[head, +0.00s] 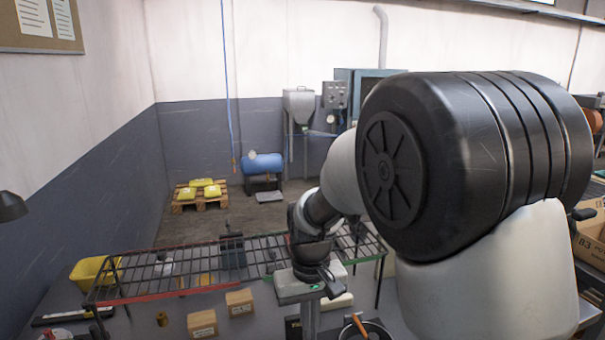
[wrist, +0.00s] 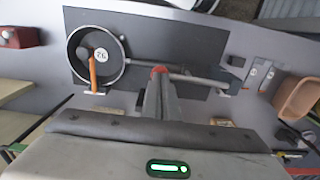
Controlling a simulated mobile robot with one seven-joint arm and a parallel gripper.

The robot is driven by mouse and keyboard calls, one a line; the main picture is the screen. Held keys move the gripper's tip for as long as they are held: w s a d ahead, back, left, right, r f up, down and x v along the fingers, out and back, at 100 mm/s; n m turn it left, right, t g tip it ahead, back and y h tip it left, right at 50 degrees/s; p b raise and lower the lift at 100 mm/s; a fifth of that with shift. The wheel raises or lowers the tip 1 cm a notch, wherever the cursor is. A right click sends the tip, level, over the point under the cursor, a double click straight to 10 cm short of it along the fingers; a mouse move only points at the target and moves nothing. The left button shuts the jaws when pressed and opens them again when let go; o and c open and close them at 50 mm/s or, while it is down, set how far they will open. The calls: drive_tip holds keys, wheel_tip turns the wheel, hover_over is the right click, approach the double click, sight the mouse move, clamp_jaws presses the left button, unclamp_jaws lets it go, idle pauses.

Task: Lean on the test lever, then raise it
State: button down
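The test lever (wrist: 200,79) is a thin grey rod on a dark plate (wrist: 200,42) in the wrist view. It runs from the right side of the plate toward a red end at my fingertips. My gripper (wrist: 159,80) has its fingers together, with the tips at or just over that red end; I cannot tell whether they touch. In the head view my gripper (head: 310,330) points down over the bench, and the lever cannot be made out there.
A round pan-like dial (wrist: 98,58) with a white label and an orange handle (wrist: 93,72) is left of the fingers. In the head view a wire rack (head: 200,283), small boxes (head: 202,323) and a yellow bin (head: 92,271) occupy the bench left of my arm.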

idle(0.3)
wheel_tip(320, 180, up, 7)
drive_tip(key=p, duration=0.5)
idle(0.4)
